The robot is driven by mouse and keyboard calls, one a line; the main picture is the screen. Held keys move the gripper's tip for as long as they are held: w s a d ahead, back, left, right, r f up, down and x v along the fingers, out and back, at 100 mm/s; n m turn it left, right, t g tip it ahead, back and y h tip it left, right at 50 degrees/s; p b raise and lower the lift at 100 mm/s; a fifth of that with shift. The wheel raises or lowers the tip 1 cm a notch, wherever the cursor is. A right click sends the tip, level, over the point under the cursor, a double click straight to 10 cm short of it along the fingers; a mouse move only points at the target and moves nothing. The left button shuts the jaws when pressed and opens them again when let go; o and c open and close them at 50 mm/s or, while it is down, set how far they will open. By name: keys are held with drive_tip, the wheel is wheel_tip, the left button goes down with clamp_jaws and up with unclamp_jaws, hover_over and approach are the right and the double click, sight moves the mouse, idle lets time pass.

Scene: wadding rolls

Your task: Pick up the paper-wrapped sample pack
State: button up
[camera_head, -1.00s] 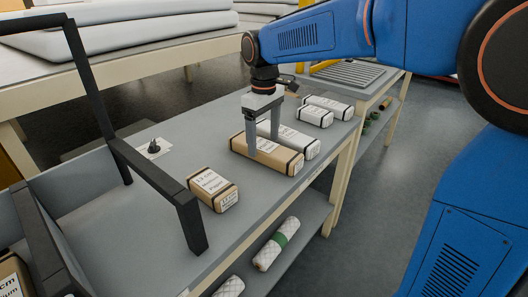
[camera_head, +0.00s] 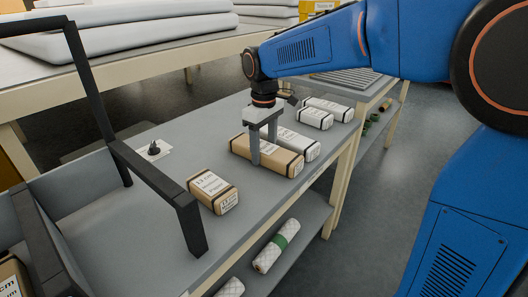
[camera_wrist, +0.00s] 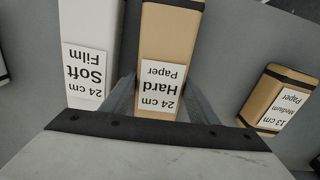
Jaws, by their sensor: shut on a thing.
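A long brown paper-wrapped pack (camera_head: 279,159) with dark end bands lies on the grey bench. In the wrist view its label reads 24 cm Hard Paper (camera_wrist: 163,88). My gripper (camera_head: 265,150) points down over it, with one finger on each long side, shut on its middle part. The pack appears to rest on the bench. A shorter brown paper pack (camera_head: 212,190) lies nearer, to the left; in the wrist view its label reads 13 cm Medium Paper (camera_wrist: 286,101).
A white 24 cm Soft Film pack (camera_wrist: 87,72) lies close beside the held pack. More white packs (camera_head: 316,117) lie farther right. A black-framed grey bin (camera_head: 150,178) stands at the left. Film-wrapped rolls (camera_head: 276,246) lie on the lower shelf.

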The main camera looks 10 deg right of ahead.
sight(264, 147)
wheel_tip(264, 147, up, 10)
idle(0.5)
